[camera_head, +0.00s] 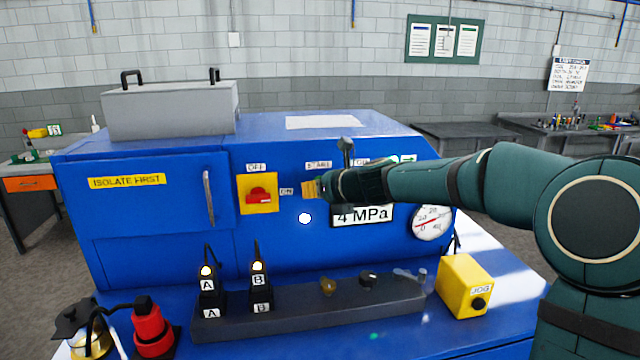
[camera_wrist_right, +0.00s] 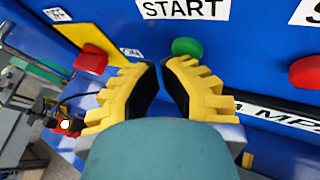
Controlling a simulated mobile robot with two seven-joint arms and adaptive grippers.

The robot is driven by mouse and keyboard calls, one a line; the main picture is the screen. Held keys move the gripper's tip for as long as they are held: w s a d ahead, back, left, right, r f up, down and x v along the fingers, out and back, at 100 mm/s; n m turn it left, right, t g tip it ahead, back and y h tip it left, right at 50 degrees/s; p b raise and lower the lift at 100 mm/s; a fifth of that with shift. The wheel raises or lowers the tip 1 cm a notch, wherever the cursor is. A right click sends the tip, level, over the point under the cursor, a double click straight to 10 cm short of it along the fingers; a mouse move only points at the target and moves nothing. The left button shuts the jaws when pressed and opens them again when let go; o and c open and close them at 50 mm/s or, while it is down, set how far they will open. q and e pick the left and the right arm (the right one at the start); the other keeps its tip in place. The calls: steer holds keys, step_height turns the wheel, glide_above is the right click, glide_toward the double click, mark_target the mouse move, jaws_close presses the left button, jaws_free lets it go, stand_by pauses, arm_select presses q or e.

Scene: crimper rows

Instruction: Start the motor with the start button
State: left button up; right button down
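The green start button (camera_wrist_right: 187,46) is on the blue panel under the START label (camera_wrist_right: 182,8) in the right wrist view. In the head view my right gripper hides it, below the START label (camera_head: 318,165). My right gripper (camera_head: 308,188) reaches in from the right, in front of the panel. In the right wrist view its yellow fingers (camera_wrist_right: 161,64) are drawn together at the tips, with nothing between them. The tips appear just below and left of the green button; contact cannot be told. My left gripper is out of view.
A red rotary switch (camera_head: 259,194) on a yellow plate is left of my gripper. A red button (camera_wrist_right: 306,72) is right of the green one. A pressure gauge (camera_head: 432,223), yellow JOG box (camera_head: 464,286) and levers A (camera_head: 208,284) and B (camera_head: 260,282) are nearby.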

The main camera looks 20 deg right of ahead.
steer(key=shift+s, duration=0.1)
steer(key=shift+s+a+b, duration=0.25)
steer(key=shift+s+b, duration=0.05)
steer(key=shift+s, duration=0.5)
steer(key=shift+s+a+b, duration=0.2)
steer(key=shift+s, duration=0.6)
steer(key=shift+s+a+b, duration=0.15)
steer(key=shift+s+a, duration=0.05)
steer(key=shift+s, duration=0.6)
steer(key=shift+s+a+b, duration=0.2)
steer(key=shift+s, duration=0.6)
